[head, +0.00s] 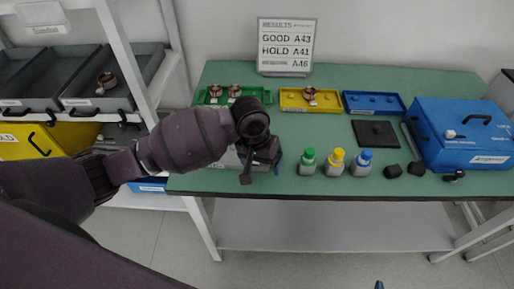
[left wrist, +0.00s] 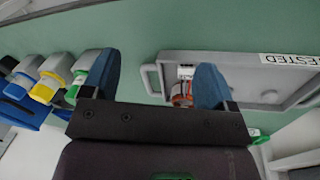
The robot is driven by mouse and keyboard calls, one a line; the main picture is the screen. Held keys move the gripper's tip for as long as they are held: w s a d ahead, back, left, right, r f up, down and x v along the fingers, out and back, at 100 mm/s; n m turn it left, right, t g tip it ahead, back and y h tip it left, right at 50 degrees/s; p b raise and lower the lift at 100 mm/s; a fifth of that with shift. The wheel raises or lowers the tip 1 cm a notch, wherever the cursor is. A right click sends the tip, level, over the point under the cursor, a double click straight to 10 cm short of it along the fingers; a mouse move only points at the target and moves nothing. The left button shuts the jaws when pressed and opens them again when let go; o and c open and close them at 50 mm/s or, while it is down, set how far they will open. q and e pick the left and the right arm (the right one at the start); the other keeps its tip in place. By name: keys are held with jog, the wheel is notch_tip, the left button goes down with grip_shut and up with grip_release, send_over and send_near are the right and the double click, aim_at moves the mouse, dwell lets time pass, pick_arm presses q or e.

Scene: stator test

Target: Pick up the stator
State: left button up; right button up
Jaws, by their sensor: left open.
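My left gripper (head: 262,170) is open, over the front left part of the green table. In the left wrist view its two blue fingers (left wrist: 156,88) stand apart. A stator (left wrist: 182,94) with an orange-copper ring shows beside the right finger, partly hidden by it, in a grey tray (left wrist: 240,62) labelled "TESTED". In the head view my arm hides most of this tray. Other copper stators stand in the green tray (head: 256,93), in the yellow tray (head: 292,108) and in a grey shelf bin (head: 76,103). A small blue tip at the bottom edge may be my right gripper (head: 379,285).
Green-, yellow- and blue-capped bottles (head: 336,162) stand right of my gripper. Behind are an empty-looking blue tray (head: 374,112) and a results sign (head: 287,46). A black pad (head: 375,133) and a blue case (head: 465,140) are at right. A shelf post (head: 128,50) stands at left.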

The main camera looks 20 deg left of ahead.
pick_arm(q)
jog(key=w+a+r+n+y, duration=0.2)
jog(key=w+a+r+n, duration=0.25)
jog(key=w+r, duration=0.4)
jog(key=shift+m+g, duration=0.3)
jog(key=shift+m, duration=0.15)
jog(key=f, duration=0.4)
jog(key=w+f+b, duration=0.1)
jog(key=f, duration=0.1)
jog(key=shift+a+f, duration=0.15)
jog(key=shift+f, duration=0.05)
jog(key=f, duration=0.3)
jog(key=f+b, duration=0.1)
jog(key=f, duration=0.1)
jog(key=shift+s+d, duration=0.25)
jog(key=c, duration=1)
jog(key=shift+c, duration=0.3)
pick_arm(e)
notch_tip(320, 180, down, 2)
jog(key=shift+s+f, duration=0.1)
